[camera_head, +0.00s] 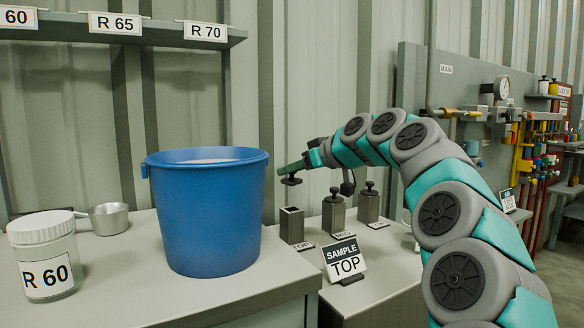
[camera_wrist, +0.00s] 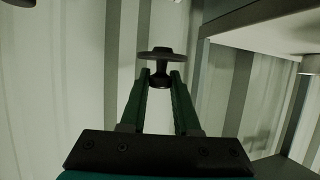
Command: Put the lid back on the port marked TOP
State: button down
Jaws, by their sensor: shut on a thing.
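My gripper (camera_head: 290,168) is shut on the knob of a dark lid (camera_head: 291,181). In the wrist view the round lid (camera_wrist: 152,55) sits between the tips of my green fingers (camera_wrist: 161,80). In the head view the lid hangs above the port marked TOP (camera_head: 291,225), with a clear gap between them. That port is a grey square post with its upper end open, and its floor label reads TOP. Whether the lid is exactly over the opening I cannot tell. A sign reading SAMPLE TOP (camera_head: 345,259) stands in front.
Two lidded ports, one in the middle (camera_head: 333,213) and one farther right (camera_head: 369,204), stand beside the open one. A large blue bucket (camera_head: 207,215) is close on the left. A jar marked R 60 (camera_head: 45,262) and a metal scoop (camera_head: 108,218) stand farther left.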

jog(key=shift+f+b, duration=1.7)
jog(key=shift+f, duration=1.05)
jog(key=shift+f+b, duration=0.2)
jog(key=shift+b, duration=0.4)
dwell(0.6)
jog(key=shift+c, duration=0.4)
grip_release()
jog(key=shift+r, duration=0.1)
jog(key=shift+r+p, duration=2.4)
jog(key=shift+r, duration=1.05)
